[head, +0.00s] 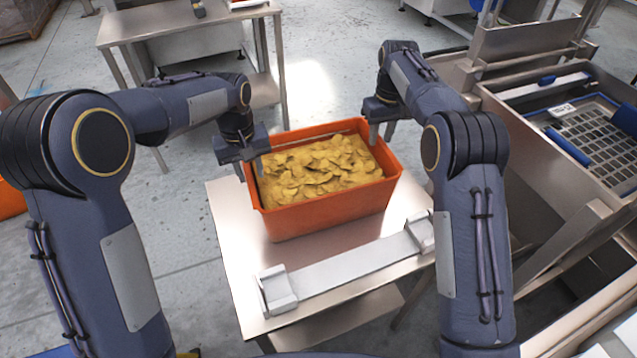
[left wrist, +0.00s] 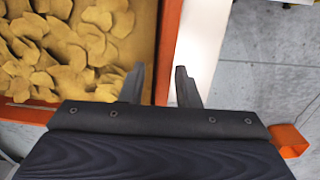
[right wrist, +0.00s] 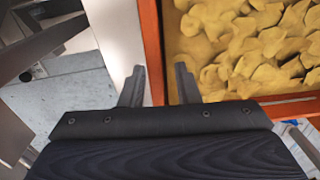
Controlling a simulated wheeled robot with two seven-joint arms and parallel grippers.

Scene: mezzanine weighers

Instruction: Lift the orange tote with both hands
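The orange tote (head: 330,216) is full of yellow chip-like pieces (head: 318,170) and sits level on a small steel table. My left gripper (head: 250,172) is at the tote's left wall. In the left wrist view its fingers (left wrist: 160,88) are apart, one on each side of the orange wall (left wrist: 168,45). My right gripper (head: 382,132) is at the right wall near the far corner. In the right wrist view its fingers (right wrist: 160,86) are apart, astride the wall (right wrist: 151,40). Whether any finger touches the wall cannot be told.
The steel table (head: 232,240) has a pale bar (head: 350,265) with raised end blocks in front of the tote. A machine with a grid tray (head: 600,135) stands close on the right. Another steel table (head: 150,22) is behind at the left, with open floor between.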

